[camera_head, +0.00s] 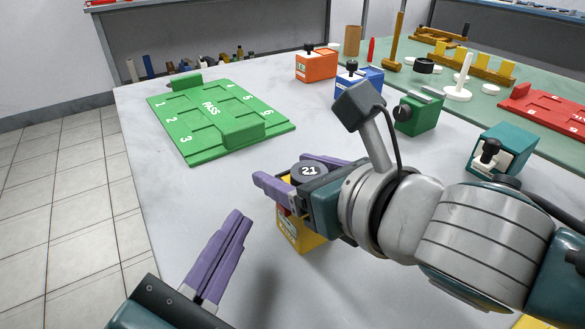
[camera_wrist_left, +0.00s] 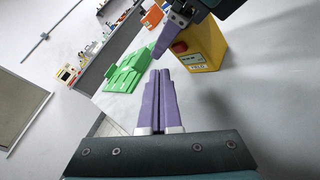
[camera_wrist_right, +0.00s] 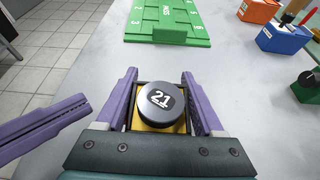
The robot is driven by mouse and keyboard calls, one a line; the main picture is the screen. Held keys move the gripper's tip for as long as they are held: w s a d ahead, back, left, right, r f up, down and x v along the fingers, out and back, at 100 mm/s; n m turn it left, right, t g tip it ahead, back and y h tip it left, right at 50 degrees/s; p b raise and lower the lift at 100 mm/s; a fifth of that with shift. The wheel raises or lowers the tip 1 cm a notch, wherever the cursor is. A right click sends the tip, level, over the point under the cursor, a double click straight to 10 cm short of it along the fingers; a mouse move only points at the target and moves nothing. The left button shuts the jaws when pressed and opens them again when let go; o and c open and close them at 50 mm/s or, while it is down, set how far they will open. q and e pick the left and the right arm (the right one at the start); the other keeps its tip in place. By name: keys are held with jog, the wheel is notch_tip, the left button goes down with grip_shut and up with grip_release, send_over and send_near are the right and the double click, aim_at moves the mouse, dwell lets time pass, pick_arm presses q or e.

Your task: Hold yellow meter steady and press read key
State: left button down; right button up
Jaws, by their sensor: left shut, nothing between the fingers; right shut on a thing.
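The yellow meter (camera_head: 303,236) stands on the pale table in the head view, partly covered by my right gripper. A dark round piece marked 21 (camera_wrist_right: 161,104) is on its top. My right gripper (camera_head: 297,172) is shut on the meter, one finger on each side of its upper part. In the left wrist view, the meter (camera_wrist_left: 208,45) shows a small display, a label and a red round key (camera_wrist_left: 180,47). My left gripper (camera_head: 238,214) is shut and empty, to the left of the meter and apart from it. Its fingertips (camera_wrist_left: 160,72) lie below the key in that view.
A green PASS board (camera_head: 215,118) with numbered places lies at the back left. Orange (camera_head: 316,65), blue (camera_head: 372,78), green (camera_head: 418,114) and teal (camera_head: 502,150) boxes stand behind and to the right. A red board (camera_head: 548,108) lies far right. The table's left edge is near my left gripper.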

pick_arm(q)
jog(key=shift+w+d, duration=0.6)
jog(key=shift+d, duration=0.2)
jog(key=shift+d, duration=0.15)
dwell(1.4)
jog(key=shift+w+d, duration=0.2)
jog(key=shift+w, duration=0.05)
jog(key=shift+w+d, duration=0.1)
jog(key=shift+d, duration=0.05)
dwell(0.4)
jog(key=shift+w+d, duration=0.25)
jog(key=shift+d, duration=0.15)
pick_arm(e)
jog(key=shift+s+a, duration=0.15)
jog(key=shift+a, duration=0.05)
pick_arm(q)
jog(key=shift+s+a+r, duration=0.1)
jog(key=shift+s+a, duration=0.35)
jog(key=shift+a, duration=0.05)
jog(key=shift+s+a, duration=0.15)
jog(key=shift+a, duration=0.1)
pick_arm(e)
jog(key=shift+d+f, duration=0.1)
pick_arm(q)
jog(key=shift+a, duration=0.1)
